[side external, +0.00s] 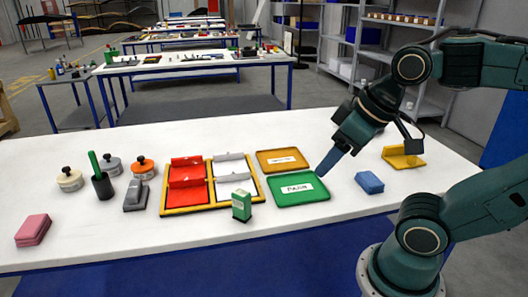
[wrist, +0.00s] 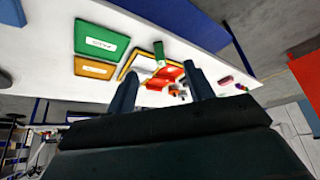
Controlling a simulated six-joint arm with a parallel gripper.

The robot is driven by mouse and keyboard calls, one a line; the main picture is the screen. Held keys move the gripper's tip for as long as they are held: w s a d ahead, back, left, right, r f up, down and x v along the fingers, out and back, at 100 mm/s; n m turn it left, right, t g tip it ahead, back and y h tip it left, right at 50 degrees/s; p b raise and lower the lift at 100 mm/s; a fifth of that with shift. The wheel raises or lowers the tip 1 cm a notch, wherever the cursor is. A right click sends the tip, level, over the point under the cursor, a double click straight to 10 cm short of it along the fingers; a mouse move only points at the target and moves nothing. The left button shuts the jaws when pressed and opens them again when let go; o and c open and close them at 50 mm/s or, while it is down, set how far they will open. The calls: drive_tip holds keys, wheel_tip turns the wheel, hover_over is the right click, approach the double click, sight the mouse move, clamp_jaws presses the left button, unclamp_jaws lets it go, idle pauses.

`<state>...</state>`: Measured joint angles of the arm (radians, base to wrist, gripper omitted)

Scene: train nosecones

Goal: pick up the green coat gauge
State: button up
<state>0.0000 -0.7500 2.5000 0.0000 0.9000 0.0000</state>
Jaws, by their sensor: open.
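The green coat gauge appears to be the small upright green block with a pale face (side external: 241,206), standing on the white table in front of the yellow-framed tray. It also shows in the wrist view (wrist: 159,54), just beyond the gap between my fingers. My gripper (side external: 328,164) is open and empty, tilted downward above the table by the right side of the green tray, to the right of the gauge and apart from it. In the wrist view both dark fingers of my gripper (wrist: 161,88) show, spread wide with nothing between them.
A labelled green tray (side external: 305,190) and an orange tray (side external: 281,157) lie between gauge and gripper. The yellow-framed tray (side external: 211,207) holds red and white pieces. A blue block (side external: 369,182) lies right, a pink block (side external: 33,229) far left. The front table strip is mostly clear.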

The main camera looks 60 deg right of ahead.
drive_tip(key=o, duration=0.3)
drive_tip(key=w+f+m+g, duration=0.2)
drive_tip(key=w+m, duration=0.4)
drive_tip(key=w, duration=0.1)
drive_tip(key=w+d+f+m+g, duration=0.1)
drive_tip(key=w+f+m, duration=0.2)
drive_tip(key=w+m, duration=0.3)
drive_tip(key=w+f+m+g, duration=0.2)
drive_tip(key=w+m, duration=0.4)
drive_tip(key=w, duration=0.4)
drive_tip(key=shift+w+d+f+g, duration=0.1)
drive_tip(key=shift+d+f+g, duration=0.05)
drive_tip(key=shift+f, duration=0.25)
drive_tip(key=shift+w+d+f+g, duration=0.1)
drive_tip(key=shift+d+f+g, duration=0.05)
drive_tip(key=shift+f, duration=0.2)
